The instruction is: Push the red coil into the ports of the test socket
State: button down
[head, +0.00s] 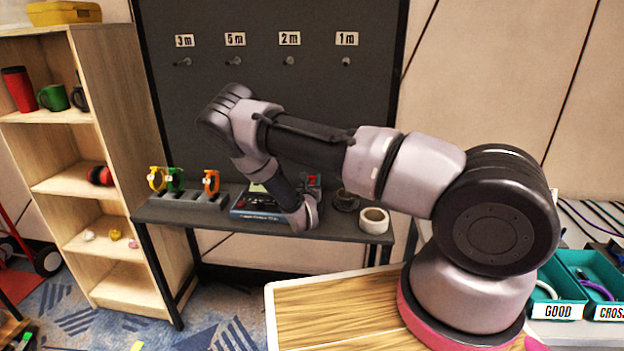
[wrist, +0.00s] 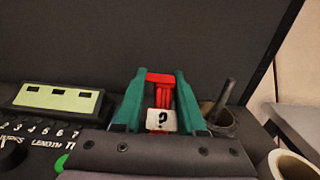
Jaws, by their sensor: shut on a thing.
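My gripper (wrist: 160,76) has green fingers and is shut on the red coil (wrist: 160,78) in the wrist view. The coil stands between the fingers, with a white "?" tag (wrist: 162,121) low on its front. In the head view a small red patch, apparently the coil (head: 313,180), shows just behind my wrist.
A dark cup holding a stick (wrist: 220,115) and a white tape roll (head: 374,220) stand right of my gripper. Orange (head: 211,183), green and yellow coils stand on the left of the dark bench (head: 160,212). A dark pegboard (head: 270,90) rises close behind.

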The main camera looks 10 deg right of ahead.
jog(key=shift+c, duration=2)
grip_release()
jog(key=v, duration=1)
jog(key=shift+s+a, duration=0.15)
jog(key=shift+s, duration=0.25)
